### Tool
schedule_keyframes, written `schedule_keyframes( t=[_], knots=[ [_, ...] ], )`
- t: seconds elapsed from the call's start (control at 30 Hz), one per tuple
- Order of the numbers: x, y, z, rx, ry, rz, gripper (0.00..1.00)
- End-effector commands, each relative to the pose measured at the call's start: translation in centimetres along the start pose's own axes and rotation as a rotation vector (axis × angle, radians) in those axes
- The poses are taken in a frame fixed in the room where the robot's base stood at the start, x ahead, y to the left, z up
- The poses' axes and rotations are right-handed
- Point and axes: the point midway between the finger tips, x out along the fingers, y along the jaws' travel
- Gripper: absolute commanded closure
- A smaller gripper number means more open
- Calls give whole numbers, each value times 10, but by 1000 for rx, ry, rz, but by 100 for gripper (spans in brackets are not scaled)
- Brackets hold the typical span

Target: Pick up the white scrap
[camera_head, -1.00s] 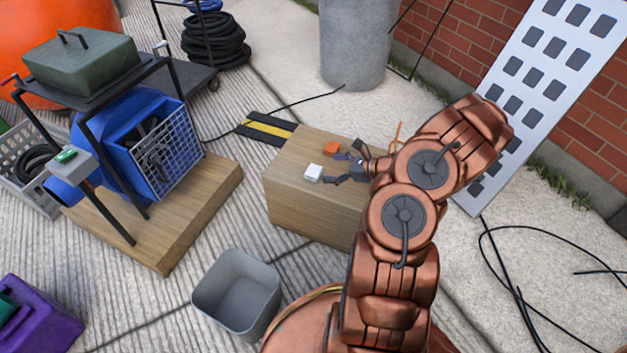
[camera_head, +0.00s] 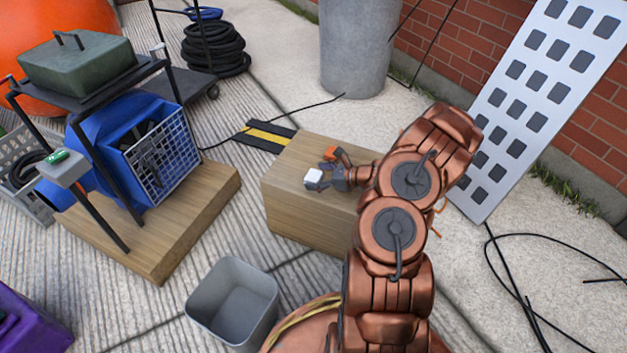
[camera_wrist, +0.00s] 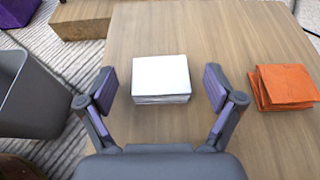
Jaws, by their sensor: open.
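The white scrap (camera_wrist: 160,78) is a small white block-like stack lying on the wooden box (camera_wrist: 140,30). In the head view the white scrap (camera_head: 313,177) is near the left end of the box top (camera_head: 300,150). My gripper (camera_wrist: 160,90) is open, with one purple-padded finger on each side of the white scrap and a gap on both sides. In the head view my gripper (camera_head: 325,170) reaches in from the right, and its fingers partly overlap the scraps.
An orange scrap stack (camera_wrist: 285,86) lies right of the right finger, also in the head view (camera_head: 331,153). A grey open bin (camera_head: 235,300) stands on the floor in front of the box. A blue blower (camera_head: 130,140) on a wooden platform (camera_head: 170,235) is at left.

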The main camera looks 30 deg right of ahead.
Motion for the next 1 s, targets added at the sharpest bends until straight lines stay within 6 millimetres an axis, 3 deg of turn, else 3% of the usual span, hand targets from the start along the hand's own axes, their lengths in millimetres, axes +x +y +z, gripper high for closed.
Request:
schedule_keyframes(
  t=[0.17,0.6,1.0],
  knots=[
    [0,0,0,0,0,0,9],
    [0,0,0,0,0,0,55],
    [-4,0,10,-1,0,-1,57]
  ],
)
